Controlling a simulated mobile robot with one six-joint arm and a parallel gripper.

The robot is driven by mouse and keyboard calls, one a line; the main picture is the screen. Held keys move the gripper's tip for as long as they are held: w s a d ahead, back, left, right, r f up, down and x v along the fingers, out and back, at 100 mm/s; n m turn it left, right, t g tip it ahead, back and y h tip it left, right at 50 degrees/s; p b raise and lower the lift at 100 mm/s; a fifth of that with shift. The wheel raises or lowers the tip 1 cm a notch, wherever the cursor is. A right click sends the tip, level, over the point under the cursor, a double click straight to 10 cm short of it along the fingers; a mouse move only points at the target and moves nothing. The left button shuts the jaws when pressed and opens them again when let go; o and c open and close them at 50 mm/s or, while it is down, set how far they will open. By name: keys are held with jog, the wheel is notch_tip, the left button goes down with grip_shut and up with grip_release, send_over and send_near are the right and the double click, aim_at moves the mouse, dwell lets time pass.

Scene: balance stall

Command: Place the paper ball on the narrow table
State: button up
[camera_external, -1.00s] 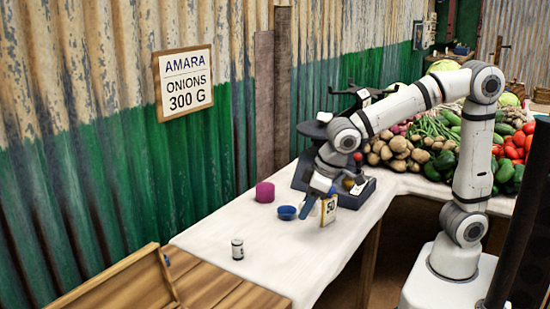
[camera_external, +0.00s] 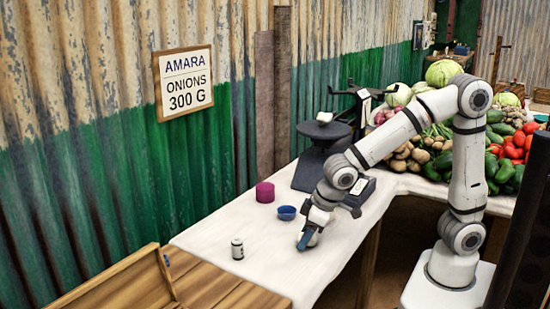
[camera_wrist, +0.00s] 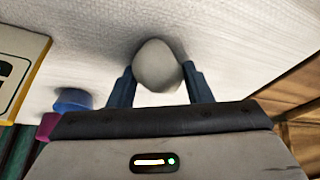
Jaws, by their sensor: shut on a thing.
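The paper ball (camera_wrist: 158,62) is off-white and rounded, and sits between the two blue fingers of my gripper (camera_wrist: 158,78) in the wrist view. My gripper is shut on it. In the external view my gripper (camera_external: 305,240) points down low over the long white-covered table (camera_external: 205,240), near its front edge. The ball is hard to make out there. A dark shadow lies close beside the ball in the wrist view; whether it touches the cloth I cannot tell.
A blue bowl (camera_external: 286,213) and a magenta cup (camera_external: 265,192) stand left of my gripper. A dark scale (camera_external: 325,135) stands behind. A framed card (camera_wrist: 22,75) shows in the wrist view.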

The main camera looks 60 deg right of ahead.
jog(key=o, duration=0.9)
jog(key=shift+s+r+p, duration=0.1)
jog(key=shift+r+p, duration=0.3)
jog(key=shift+r, duration=0.1)
jog(key=p+v, duration=0.2)
jog(key=v, duration=0.9)
jog(key=shift+s+r+p, duration=0.1)
jog(key=shift+s+p, duration=0.05)
jog(key=shift+p, duration=0.25)
jog(key=shift+d, duration=0.1)
